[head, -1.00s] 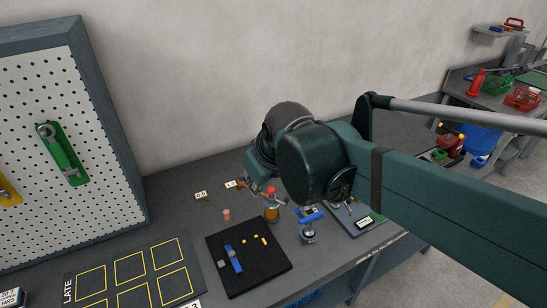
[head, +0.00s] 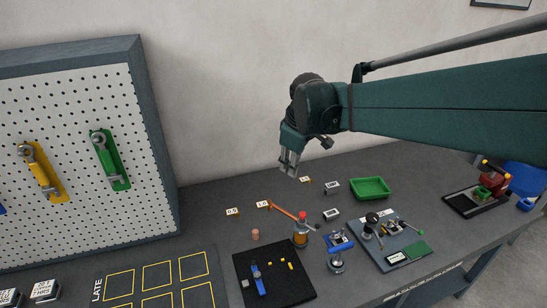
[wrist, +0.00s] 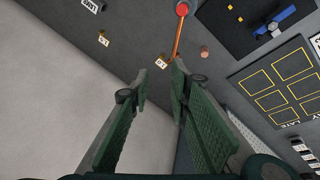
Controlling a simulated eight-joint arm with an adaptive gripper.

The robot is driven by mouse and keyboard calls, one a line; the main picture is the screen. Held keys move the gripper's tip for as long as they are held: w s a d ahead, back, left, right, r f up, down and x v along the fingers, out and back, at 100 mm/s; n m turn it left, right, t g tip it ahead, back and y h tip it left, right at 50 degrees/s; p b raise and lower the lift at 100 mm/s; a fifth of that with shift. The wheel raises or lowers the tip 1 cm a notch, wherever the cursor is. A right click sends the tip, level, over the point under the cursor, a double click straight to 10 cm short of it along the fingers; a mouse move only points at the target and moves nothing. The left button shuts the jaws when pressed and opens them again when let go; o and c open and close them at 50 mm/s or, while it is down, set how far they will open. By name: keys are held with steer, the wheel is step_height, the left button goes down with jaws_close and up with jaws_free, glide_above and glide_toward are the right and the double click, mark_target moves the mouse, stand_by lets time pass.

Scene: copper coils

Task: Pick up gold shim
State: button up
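Several small gold-yellow pieces (head: 281,263) lie on a black mat (head: 262,292) at the front of the bench. Small gold-coloured bits also show beside the number cards (head: 263,205) at the back. I cannot tell which of these is the gold shim. My gripper (head: 289,172) hangs above the back of the bench, well clear of the surface, pointing down. In the wrist view its two fingers (wrist: 160,83) stand apart with nothing between them. The mat (wrist: 222,15) is at the top right there, away from the fingers.
A pegboard (head: 75,150) rises at left.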

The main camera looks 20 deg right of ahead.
steer(key=w+d+f+n+g, duration=0.1)
steer(key=w+d+f+n, duration=0.1)
steer(key=w+d+f, duration=0.3)
steer(key=w+d+n+p, duration=0.1)
steer(key=w+d+n, duration=0.1)
steer(key=w, duration=0.4)
steer(key=w+d+f+n+g, duration=0.1)
steer(key=w+d+f, duration=0.25)
steer(key=w, duration=0.25)
steer(key=w+d+f+n, duration=0.2)
steer(key=w+d+f, duration=0.1)
steer(key=d+f, duration=0.1)
steer(key=w+d+f+n+g, duration=0.1)
steer(key=w+d+f+n, duration=0.1)
steer(key=f, duration=0.5)
steer(key=w+d+f+n+g+p, duration=0.1)
steer(key=w+d+f, duration=0.4)
steer(key=d, duration=0.1)
steer(key=shift+w+d+f+n+y, duration=0.1)
steer(key=shift+d+f+n+y, duration=0.2)
steer(key=shift+f+n, duration=0.1)
steer(key=shift+f, duration=0.1)
steer(key=shift+f, duration=1.15)
steer(key=shift+f, duration=0.15)
